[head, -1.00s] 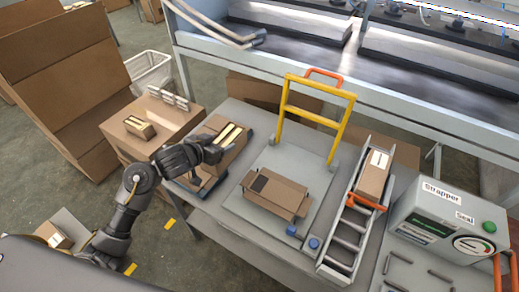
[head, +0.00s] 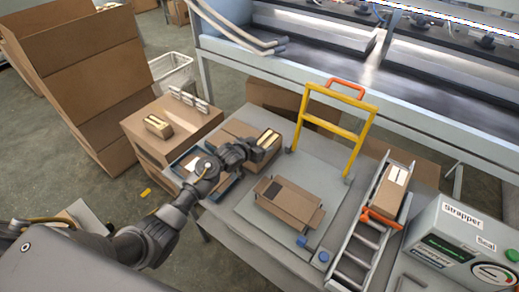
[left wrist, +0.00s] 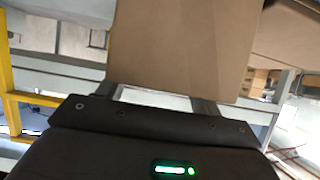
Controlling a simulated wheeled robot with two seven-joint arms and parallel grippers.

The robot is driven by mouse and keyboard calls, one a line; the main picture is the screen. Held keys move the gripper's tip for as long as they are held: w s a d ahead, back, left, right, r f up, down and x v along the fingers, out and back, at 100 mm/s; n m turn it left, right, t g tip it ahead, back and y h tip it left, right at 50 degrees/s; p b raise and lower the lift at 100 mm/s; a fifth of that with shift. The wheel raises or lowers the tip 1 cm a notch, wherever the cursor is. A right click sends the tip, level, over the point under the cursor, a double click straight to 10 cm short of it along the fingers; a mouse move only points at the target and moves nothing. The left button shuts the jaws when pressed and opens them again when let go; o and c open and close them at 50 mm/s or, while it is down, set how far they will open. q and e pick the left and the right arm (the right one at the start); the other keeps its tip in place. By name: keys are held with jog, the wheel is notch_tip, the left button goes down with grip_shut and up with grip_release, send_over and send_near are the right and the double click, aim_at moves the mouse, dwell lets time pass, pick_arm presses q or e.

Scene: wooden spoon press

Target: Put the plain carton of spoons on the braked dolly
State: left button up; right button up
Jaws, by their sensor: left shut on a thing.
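My left gripper (head: 246,151) is shut on a brown carton (head: 266,143) with pale wooden spoons showing at its open top. The gripper is at the carton's left side, and the carton is at the left rear edge of the dolly (head: 302,172). I cannot tell the gap below it. In the left wrist view the carton's bare cardboard face (left wrist: 185,50) stands between the fingers, with no label visible. The dolly has a grey deck, a yellow handle and blue parts at its front corner. A brown carton with a dark patch (head: 288,200) lies on the deck. My right gripper is out of view.
A blue-edged tray (head: 222,186) and a brown box (head: 228,136) are left of the dolly. A roller track (head: 360,250) bearing a labelled carton (head: 391,193) and the strapper (head: 455,245) stand at right.

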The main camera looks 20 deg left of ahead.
pick_arm(q)
jog(key=shift+f, duration=1.05)
jog(key=shift+f, duration=0.1)
jog(key=o, duration=1.2)
jog(key=shift+c, duration=0.2)
